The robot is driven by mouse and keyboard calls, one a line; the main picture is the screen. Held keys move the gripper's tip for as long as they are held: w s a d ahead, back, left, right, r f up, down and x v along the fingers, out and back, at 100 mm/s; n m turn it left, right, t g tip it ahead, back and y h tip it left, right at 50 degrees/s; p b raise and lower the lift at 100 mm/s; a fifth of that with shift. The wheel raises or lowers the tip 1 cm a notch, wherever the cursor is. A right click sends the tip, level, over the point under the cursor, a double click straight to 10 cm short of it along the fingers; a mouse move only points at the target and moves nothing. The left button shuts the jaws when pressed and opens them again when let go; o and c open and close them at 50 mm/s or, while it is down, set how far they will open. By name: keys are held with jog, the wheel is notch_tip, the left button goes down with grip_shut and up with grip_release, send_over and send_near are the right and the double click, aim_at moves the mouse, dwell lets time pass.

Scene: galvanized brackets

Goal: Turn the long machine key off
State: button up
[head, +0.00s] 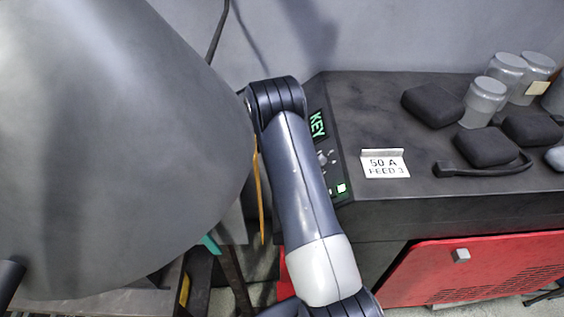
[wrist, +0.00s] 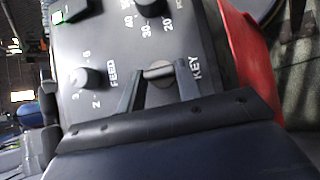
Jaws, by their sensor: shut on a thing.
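The machine key (wrist: 158,71) is a small pale-grey bar on the control panel in the wrist view, beside the printed word KEY. My gripper (wrist: 157,78) reaches it with a dark finger on each side, shut on the key. The key lies crosswise in the wrist picture; its tip and the switch below it are partly hidden by the fingers.
The FEED knob (wrist: 88,82) sits left of the key, another knob (wrist: 150,6) above, and a lit green button (wrist: 72,11) at upper left. The dark machine top (head: 340,110) holds a 50 A FEED 3 sign (head: 385,163), black pads and jars (head: 485,100). A red panel (head: 480,265) is below.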

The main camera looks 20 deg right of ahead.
jog(key=o, duration=1)
